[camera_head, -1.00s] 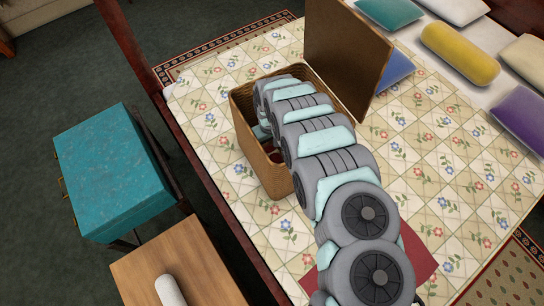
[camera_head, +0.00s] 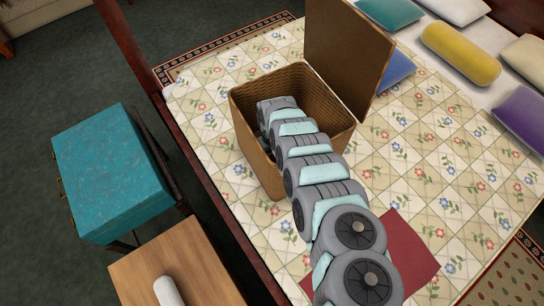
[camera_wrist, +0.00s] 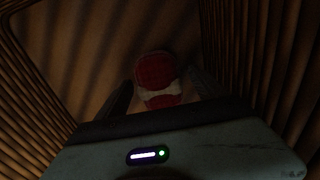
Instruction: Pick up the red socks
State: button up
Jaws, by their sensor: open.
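The red socks (camera_wrist: 157,73) lie on the floor of the wicker basket in the wrist view, a red bundle with a pale band across it. My gripper (camera_wrist: 154,92) is open inside the basket, with one dark finger on each side of the socks' lower part. I cannot tell whether the fingers touch them. In the head view the wicker basket (camera_head: 262,162) stands on the bed with its lid raised. My arm reaches down into it and hides the gripper and the socks there.
The basket's ribbed walls (camera_wrist: 245,60) rise close around my gripper. The open lid (camera_head: 345,55) stands at the basket's back right. A dark red flat item (camera_head: 408,250) lies on the quilt under my arm. A teal case (camera_head: 108,170) stands left of the bed.

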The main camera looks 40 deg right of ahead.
jog(key=shift+c, duration=0.3)
jog(key=c, duration=1.4)
